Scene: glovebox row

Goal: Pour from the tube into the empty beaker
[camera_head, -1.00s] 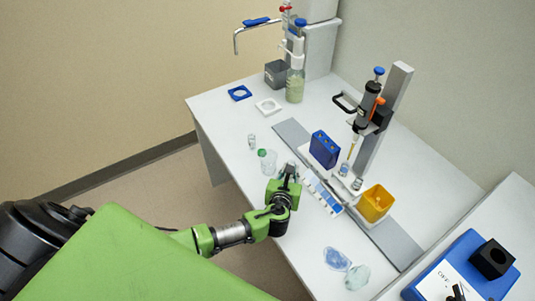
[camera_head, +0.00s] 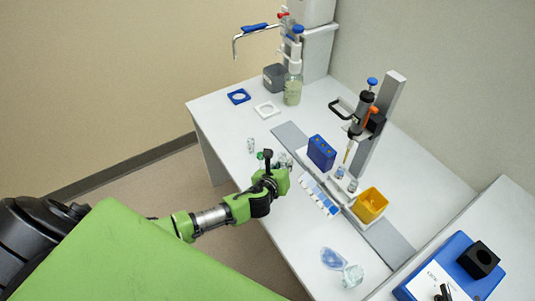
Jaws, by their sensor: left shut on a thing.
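My left gripper (camera_head: 277,168) reaches over the near-left part of the bench from the left. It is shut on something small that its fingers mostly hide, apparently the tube. Clear glass (camera_head: 284,159) shows just beyond the fingers; I cannot tell whether it is the tube or a beaker. A small green spot (camera_head: 260,155) shows at the gripper's left side, where a clear beaker stood in the earlier view; the gripper now covers most of that place. A small clear glass vessel (camera_head: 251,145) stands farther back to the left. My right gripper is not in view.
A blue rack (camera_head: 322,152) and a pipette stand (camera_head: 381,120) are to the right of the gripper. A blue-and-white strip (camera_head: 319,195) and a yellow container (camera_head: 370,205) lie nearer. Crumpled clear pieces (camera_head: 343,266) are in front. The bench's left edge is clear.

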